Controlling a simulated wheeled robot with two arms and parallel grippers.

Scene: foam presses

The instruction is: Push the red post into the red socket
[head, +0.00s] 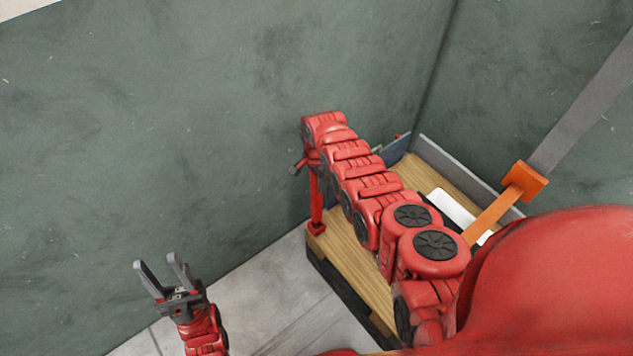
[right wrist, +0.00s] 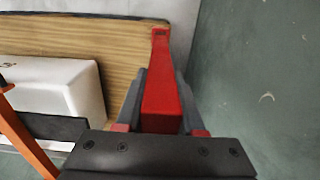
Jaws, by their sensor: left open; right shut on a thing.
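The red post (head: 316,195) stands roughly upright at the left corner of the wooden table. My right gripper (head: 301,166) is shut on its upper part. In the right wrist view the red post (right wrist: 161,105) lies between the grey fingers and runs away toward the table corner. A red base piece, which looks like the red socket (head: 316,228), sits at the post's lower end on the table; it also shows in the right wrist view (right wrist: 160,33). I cannot tell how deep the post sits in it. My left gripper (head: 162,269) is open and empty, left of the table above the floor.
The wooden table (head: 345,253) stands by the green walls, with a grey raised edge (head: 455,168) at the back. A white block (head: 453,208) and an orange bar (head: 490,215) are to the right. My right arm covers much of the table. The floor at left is clear.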

